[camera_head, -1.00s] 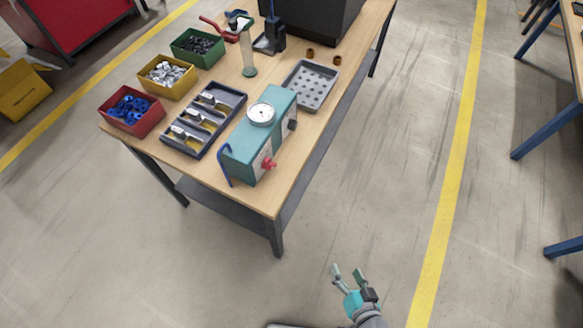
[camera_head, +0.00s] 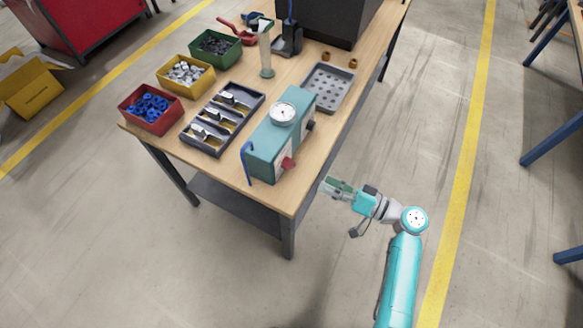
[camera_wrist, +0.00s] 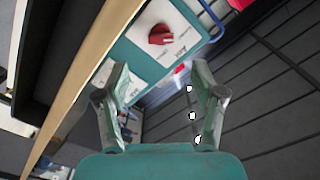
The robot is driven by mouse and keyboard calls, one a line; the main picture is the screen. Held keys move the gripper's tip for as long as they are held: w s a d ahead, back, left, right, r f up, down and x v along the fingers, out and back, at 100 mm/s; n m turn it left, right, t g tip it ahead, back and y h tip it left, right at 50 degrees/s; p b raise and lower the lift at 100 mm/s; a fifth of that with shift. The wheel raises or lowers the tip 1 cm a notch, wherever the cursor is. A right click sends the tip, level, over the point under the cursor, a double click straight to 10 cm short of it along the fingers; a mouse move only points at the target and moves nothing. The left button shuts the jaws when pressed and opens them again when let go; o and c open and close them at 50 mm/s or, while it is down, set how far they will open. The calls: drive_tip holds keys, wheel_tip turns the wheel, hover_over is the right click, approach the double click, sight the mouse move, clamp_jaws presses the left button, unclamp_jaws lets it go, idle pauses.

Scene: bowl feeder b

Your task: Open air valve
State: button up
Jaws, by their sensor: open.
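The teal air unit (camera_head: 265,150) stands near the front right corner of the table, with a round white gauge (camera_head: 283,112) on top. A red valve knob (camera_head: 288,163) sits on its near right side. In the wrist view the red knob (camera_wrist: 160,35) is on a pale labelled panel, beyond the fingertips. My gripper (camera_head: 324,185) is just off the table's right edge, to the right of the knob and apart from it. In the wrist view my gripper (camera_wrist: 160,80) has its two fingers spread with nothing between them.
A blue hose (camera_head: 246,163) hangs at the unit's left end. A grey perforated tray (camera_head: 347,80), a dark slotted tray (camera_head: 187,139) and red (camera_head: 128,117), yellow (camera_head: 205,82) and green (camera_head: 235,55) bins share the wooden table (camera_head: 285,200).

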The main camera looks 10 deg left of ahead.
sight(289, 164)
drive_tip(key=x, duration=1)
drive_tip(key=shift+w+a, duration=0.15)
drive_tip(key=shift+a, duration=0.2)
drive_tip(key=c, duration=1.1)
